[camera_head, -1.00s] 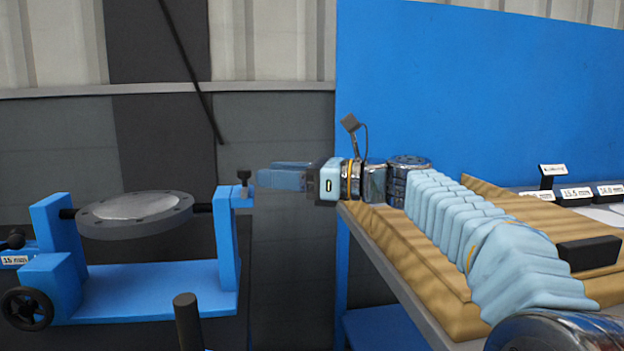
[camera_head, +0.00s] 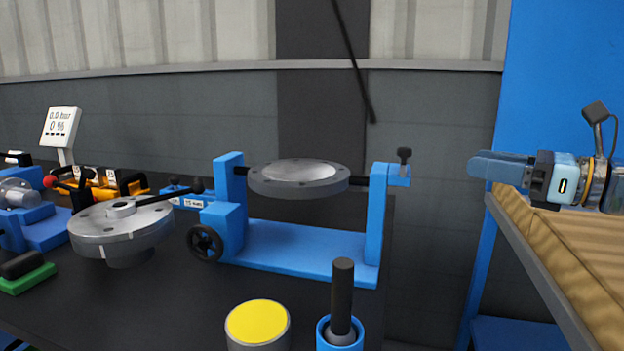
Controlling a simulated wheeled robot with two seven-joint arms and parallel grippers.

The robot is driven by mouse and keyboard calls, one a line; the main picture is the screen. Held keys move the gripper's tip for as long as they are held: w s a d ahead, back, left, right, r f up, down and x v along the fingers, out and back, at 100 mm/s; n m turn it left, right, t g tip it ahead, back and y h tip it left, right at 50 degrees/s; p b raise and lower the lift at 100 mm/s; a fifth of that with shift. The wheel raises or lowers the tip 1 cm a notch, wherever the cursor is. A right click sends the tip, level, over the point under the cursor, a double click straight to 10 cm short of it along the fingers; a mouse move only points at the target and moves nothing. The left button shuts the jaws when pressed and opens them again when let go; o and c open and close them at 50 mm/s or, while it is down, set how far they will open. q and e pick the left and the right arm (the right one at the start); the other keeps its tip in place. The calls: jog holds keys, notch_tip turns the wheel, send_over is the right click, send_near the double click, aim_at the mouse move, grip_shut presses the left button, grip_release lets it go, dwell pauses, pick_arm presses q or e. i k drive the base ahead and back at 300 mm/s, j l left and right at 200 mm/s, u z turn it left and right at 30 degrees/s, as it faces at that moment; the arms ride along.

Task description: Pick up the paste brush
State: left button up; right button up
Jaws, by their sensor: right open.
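What looks like the paste brush (camera_head: 343,297) stands upright at the bottom centre, its thick black handle rising from a blue cup (camera_head: 325,340). Its lower end is hidden in the cup. My right gripper (camera_head: 482,168) is at the right, pointing left, with pale blue fingers seen edge-on. It is open and empty, well above and to the right of the brush and not touching it. My left gripper is out of view.
A yellow-topped round tin (camera_head: 258,324) stands left of the cup. Behind is a blue stand (camera_head: 300,247) holding a grey flanged disc (camera_head: 298,178). Another flanged part (camera_head: 122,230) stands left. A bench with brown cloth (camera_head: 570,250) lies under my right arm.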

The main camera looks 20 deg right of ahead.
aim_at(341, 333)
jog(key=k, duration=1.5)
